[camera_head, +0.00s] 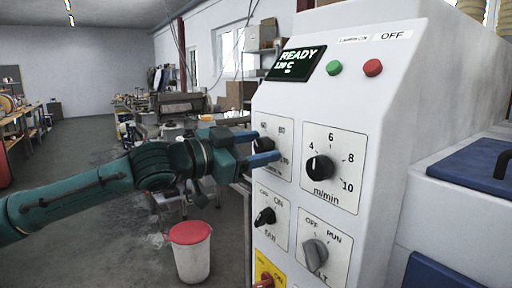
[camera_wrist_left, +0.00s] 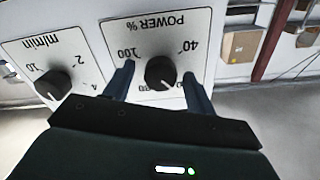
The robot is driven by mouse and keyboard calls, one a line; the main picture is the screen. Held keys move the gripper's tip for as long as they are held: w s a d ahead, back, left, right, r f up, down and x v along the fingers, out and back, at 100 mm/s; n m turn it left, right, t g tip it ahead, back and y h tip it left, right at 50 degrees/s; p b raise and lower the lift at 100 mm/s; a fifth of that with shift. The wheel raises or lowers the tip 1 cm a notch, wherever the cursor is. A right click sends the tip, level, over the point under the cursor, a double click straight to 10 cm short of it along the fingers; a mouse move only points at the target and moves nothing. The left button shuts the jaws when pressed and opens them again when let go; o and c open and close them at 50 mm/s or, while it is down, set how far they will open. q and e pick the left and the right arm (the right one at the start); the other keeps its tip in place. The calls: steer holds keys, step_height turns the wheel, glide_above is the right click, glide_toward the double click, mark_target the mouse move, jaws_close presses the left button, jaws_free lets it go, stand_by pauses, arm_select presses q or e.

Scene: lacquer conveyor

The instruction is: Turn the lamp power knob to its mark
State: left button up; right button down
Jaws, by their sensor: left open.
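The lamp power knob (camera_head: 263,144) is a round black knob on a white plate marked POWER %, at the upper left of the machine front. It also shows in the wrist view (camera_wrist_left: 160,72), upside down, with 40, 80 and 100 around it. My left gripper (camera_head: 267,146) is open at this plate. In the wrist view its fingers (camera_wrist_left: 159,74) stand one on each side of the knob, with gaps. I cannot tell whether they reach its depth. The knob's pointer and its mark are not clear. My right gripper is not in view.
The m/min knob (camera_head: 320,168) is right of the power plate. The FAN knob (camera_head: 265,217) and another selector (camera_head: 315,253) are below. A green button (camera_head: 334,68), red button (camera_head: 373,67) and READY display (camera_head: 297,62) are above. A red-lidded bin (camera_head: 190,252) stands on the floor.

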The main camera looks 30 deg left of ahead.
arm_select(q)
steer(key=shift+s+a+f+b, duration=0.15)
steer(key=shift+f+b, duration=0.05)
steer(key=shift+b, duration=0.4)
steer(key=shift+s+a+f+b, duration=0.2)
steer(key=shift+s+b, duration=0.2)
steer(key=shift+b, duration=0.65)
steer(key=shift+s+a+b, duration=0.2)
steer(key=shift+s+b, duration=0.35)
steer(key=shift+b, duration=0.6)
steer(key=v, duration=1)
steer(key=shift+s+r, duration=0.35)
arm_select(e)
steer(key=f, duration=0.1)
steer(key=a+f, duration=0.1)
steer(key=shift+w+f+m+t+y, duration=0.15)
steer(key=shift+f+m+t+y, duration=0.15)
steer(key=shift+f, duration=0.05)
arm_select(q)
steer(key=shift+a, duration=0.1)
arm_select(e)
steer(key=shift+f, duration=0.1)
